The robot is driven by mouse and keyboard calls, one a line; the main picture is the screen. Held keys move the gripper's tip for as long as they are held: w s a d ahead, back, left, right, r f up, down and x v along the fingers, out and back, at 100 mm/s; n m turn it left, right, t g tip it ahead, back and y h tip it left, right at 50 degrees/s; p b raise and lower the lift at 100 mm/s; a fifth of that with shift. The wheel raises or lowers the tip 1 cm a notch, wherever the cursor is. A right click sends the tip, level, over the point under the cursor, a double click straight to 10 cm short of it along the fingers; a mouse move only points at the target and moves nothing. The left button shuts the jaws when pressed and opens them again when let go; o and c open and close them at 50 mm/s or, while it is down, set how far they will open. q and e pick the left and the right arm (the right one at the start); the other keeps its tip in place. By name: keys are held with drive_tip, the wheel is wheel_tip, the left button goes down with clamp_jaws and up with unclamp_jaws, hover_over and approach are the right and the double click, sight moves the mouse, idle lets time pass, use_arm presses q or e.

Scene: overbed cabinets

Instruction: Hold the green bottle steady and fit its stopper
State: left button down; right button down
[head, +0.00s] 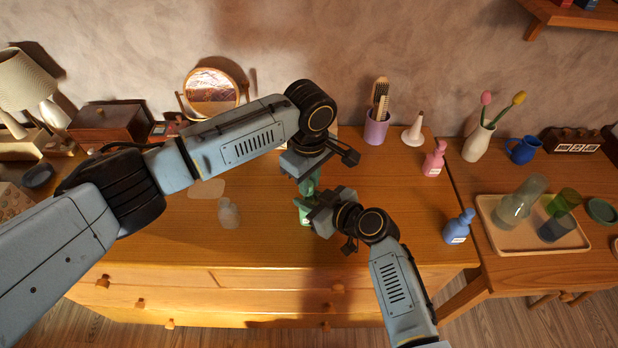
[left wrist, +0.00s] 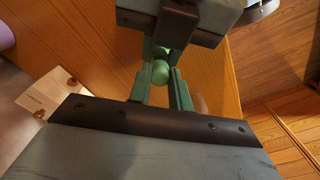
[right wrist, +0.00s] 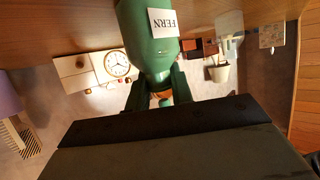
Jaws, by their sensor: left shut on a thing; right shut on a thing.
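The green bottle (right wrist: 150,38) fills the top middle of the right wrist view, its white FERN label appearing upside down. My right gripper (right wrist: 158,92) is shut on the bottle's narrow end. In the head view the bottle (head: 303,211) shows only partly beside that gripper. The stopper's round green knob (left wrist: 160,73) sits between the fingers of my left gripper (left wrist: 160,82), which is shut on it. In the head view my left gripper (head: 310,183) points down just above my right gripper (head: 308,206). I cannot tell whether stopper and bottle mouth touch.
A pale clear bottle (head: 229,213) stands on the dresser left of the grippers. A pink bottle (head: 435,160) and a blue bottle (head: 458,227) stand to the right. A purple cup (head: 376,130) and a round mirror (head: 211,90) are at the back. A tray (head: 500,235) holds glassware farther right.

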use_arm(q)
drive_tip(key=shift+f, duration=1.4)
use_arm(e)
drive_tip(key=shift+s+d+f, duration=0.1)
drive_tip(key=shift+s+f, duration=0.1)
drive_tip(key=shift+f, duration=0.2)
use_arm(q)
drive_tip(key=c, duration=1.2)
unclamp_jaws()
drive_tip(key=shift+f, duration=0.1)
drive_tip(key=shift+s, duration=0.1)
wheel_tip(320, 180, up, 8)
drive_tip(key=shift+r, duration=0.2)
use_arm(e)
drive_tip(key=c, duration=1.3)
unclamp_jaws()
drive_tip(key=shift+o, duration=0.8)
drive_tip(key=shift+w+r, duration=0.15)
drive_tip(key=shift+r, duration=0.05)
